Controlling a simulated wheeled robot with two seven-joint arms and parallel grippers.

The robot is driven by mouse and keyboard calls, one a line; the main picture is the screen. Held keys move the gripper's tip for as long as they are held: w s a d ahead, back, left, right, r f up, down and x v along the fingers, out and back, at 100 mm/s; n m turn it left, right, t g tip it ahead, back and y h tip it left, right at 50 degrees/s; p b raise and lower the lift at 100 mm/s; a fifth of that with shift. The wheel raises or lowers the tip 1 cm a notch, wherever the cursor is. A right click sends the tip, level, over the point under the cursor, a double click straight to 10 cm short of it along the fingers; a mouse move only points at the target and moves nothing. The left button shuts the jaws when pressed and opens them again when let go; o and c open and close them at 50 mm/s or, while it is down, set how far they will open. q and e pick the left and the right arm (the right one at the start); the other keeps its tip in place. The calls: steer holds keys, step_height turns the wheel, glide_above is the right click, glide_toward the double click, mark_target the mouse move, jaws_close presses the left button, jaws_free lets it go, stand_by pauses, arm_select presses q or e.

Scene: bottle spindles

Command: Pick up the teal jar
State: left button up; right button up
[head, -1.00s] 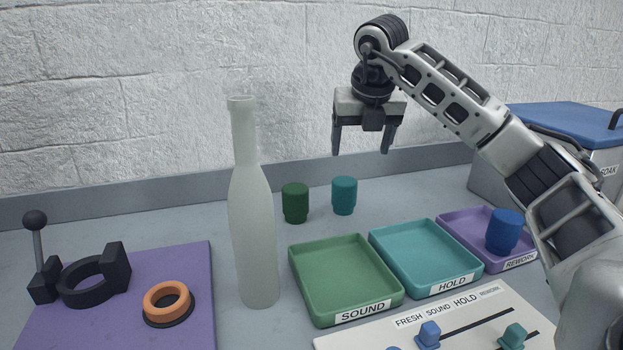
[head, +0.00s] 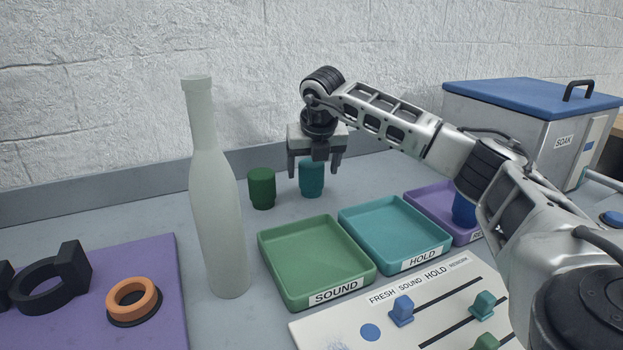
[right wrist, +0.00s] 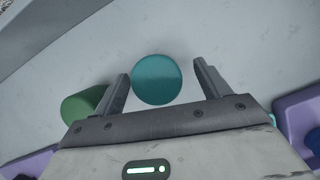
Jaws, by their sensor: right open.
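The teal jar (head: 312,180) stands upright on the grey table behind the trays. In the right wrist view its round top (right wrist: 157,79) lies between the two fingers, nearer the left one. My right gripper (head: 314,172) is open and points down around the upper part of the jar; in the right wrist view its fingertips (right wrist: 161,68) are on either side of the jar. A gap shows on the right side. On the left side I cannot tell whether the finger touches. My left gripper is not in view.
A green jar (head: 262,188) stands just left of the teal jar. A tall pale bottle (head: 215,220) stands further left. The green SOUND tray (head: 345,292), teal HOLD tray (head: 428,256) and purple REWORK tray (head: 420,196) lie in front. A slider board (head: 345,327) is nearest.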

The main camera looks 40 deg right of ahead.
mark_target(311, 175)
steer(key=x, duration=0.3)
steer(key=shift+w+a+f, duration=0.1)
steer(key=shift+w+f, duration=0.05)
steer(key=shift+f, duration=0.15)
steer(key=shift+r, duration=0.1)
steer(key=c, duration=1.2)
steer(key=shift+o, duration=0.2)
